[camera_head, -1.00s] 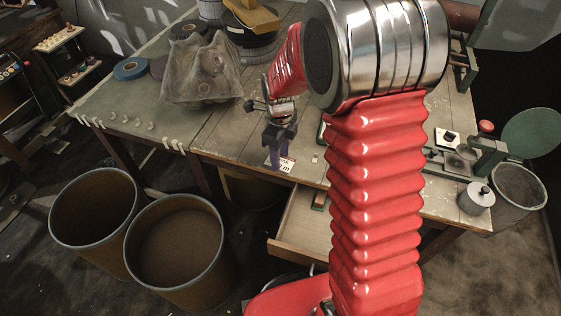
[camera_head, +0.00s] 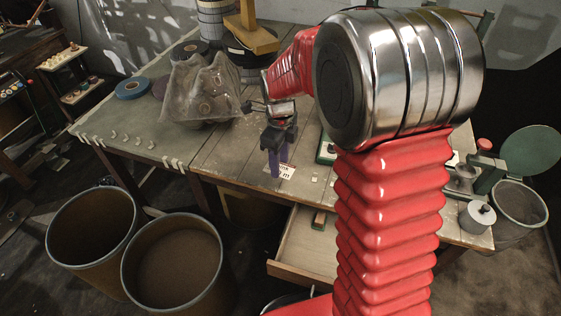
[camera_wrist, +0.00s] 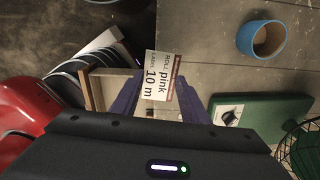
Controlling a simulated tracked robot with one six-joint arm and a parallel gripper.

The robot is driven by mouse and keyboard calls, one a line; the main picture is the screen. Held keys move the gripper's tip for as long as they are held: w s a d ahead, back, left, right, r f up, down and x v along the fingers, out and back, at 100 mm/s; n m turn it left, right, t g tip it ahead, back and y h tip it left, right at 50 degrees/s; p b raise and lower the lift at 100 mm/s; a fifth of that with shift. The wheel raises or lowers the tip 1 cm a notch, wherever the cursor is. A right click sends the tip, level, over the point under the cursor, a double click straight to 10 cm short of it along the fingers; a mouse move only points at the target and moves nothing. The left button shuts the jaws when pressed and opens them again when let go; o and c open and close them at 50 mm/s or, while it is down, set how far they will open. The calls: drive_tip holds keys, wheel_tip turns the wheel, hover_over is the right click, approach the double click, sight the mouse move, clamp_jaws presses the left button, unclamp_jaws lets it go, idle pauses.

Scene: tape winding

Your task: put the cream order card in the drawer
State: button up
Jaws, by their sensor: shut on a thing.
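The cream order card (camera_wrist: 161,77) shows in the wrist view between the two purple fingers of my gripper (camera_wrist: 158,100), with printed text reading "ROLL pink" and "10 m". In the head view the card (camera_head: 286,172) is a small pale patch at the fingertips of my gripper (camera_head: 275,172), above the table's front edge. My gripper is shut on the card. The open drawer (camera_head: 297,272) juts out under the table, below and to the right of my gripper. It shows partly in the wrist view (camera_wrist: 98,88), left of the card. My arm hides its right part.
Two round bins (camera_head: 172,262) stand at front left. A green-based device (camera_wrist: 262,108) sits right.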

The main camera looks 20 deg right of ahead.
drive_tip(key=n, duration=0.3)
drive_tip(key=w+n, duration=0.1)
drive_tip(key=n, duration=0.5)
drive_tip(key=w+n, duration=0.1)
drive_tip(key=n, duration=0.2)
drive_tip(key=shift+w+d+n, duration=0.1)
drive_tip(key=shift+w+n, duration=0.1)
drive_tip(key=shift+n, duration=0.2)
drive_tip(key=n, duration=0.4)
drive_tip(key=w+n, duration=0.1)
drive_tip(key=n, duration=0.3)
drive_tip(key=w+n, duration=0.1)
drive_tip(key=n, duration=0.4)
drive_tip(key=shift+w+d, duration=0.1)
